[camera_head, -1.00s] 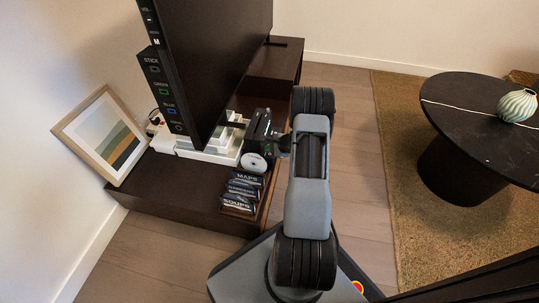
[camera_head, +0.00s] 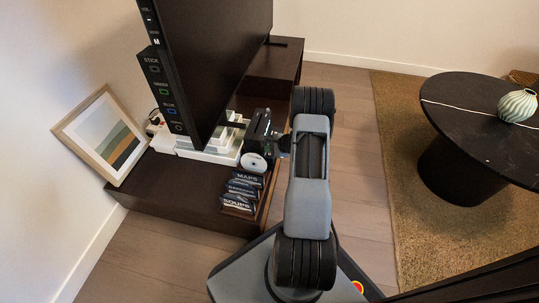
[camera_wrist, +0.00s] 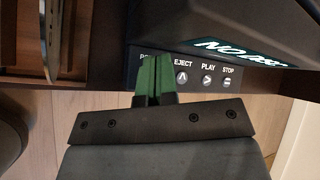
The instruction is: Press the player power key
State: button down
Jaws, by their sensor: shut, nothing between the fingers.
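The player (camera_wrist: 215,72) shows in the wrist view as a dark front panel with keys labelled EJECT, PLAY and STOP, and a lit display above reading what looks like "NO DISC". A further label starting with P stands at the panel's left end; the key under it is hidden behind my fingers. My gripper (camera_wrist: 154,66) is shut and empty, its green fingertips over that left end, left of the eject key (camera_wrist: 182,77). I cannot tell whether they touch the panel. In the head view my gripper (camera_head: 246,126) is beside the TV's lower edge, its tips unclear.
The large black TV (camera_head: 215,60) with side keys overhangs the dark cabinet (camera_head: 170,195). White boxes (camera_head: 208,152), a white round item (camera_head: 254,163) and dark labelled cases (camera_head: 240,190) sit on the cabinet. A framed picture (camera_head: 105,135) leans left. A round black table (camera_head: 480,130) stands right.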

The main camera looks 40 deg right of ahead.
aim_at(269, 155)
jog(key=shift+f, duration=0.2)
jog(key=shift+f+b, duration=0.25)
jog(key=shift+b, duration=0.35)
jog(key=shift+f+b, duration=0.3)
jog(key=shift+b, duration=0.1)
dwell(0.4)
jog(key=shift+r, duration=0.1)
jog(key=shift+r+p, duration=0.35)
jog(key=shift+r, duration=0.35)
jog(key=shift+r, duration=0.1)
jog(key=shift+r+p, duration=1.55)
jog(key=shift+r, duration=0.85)
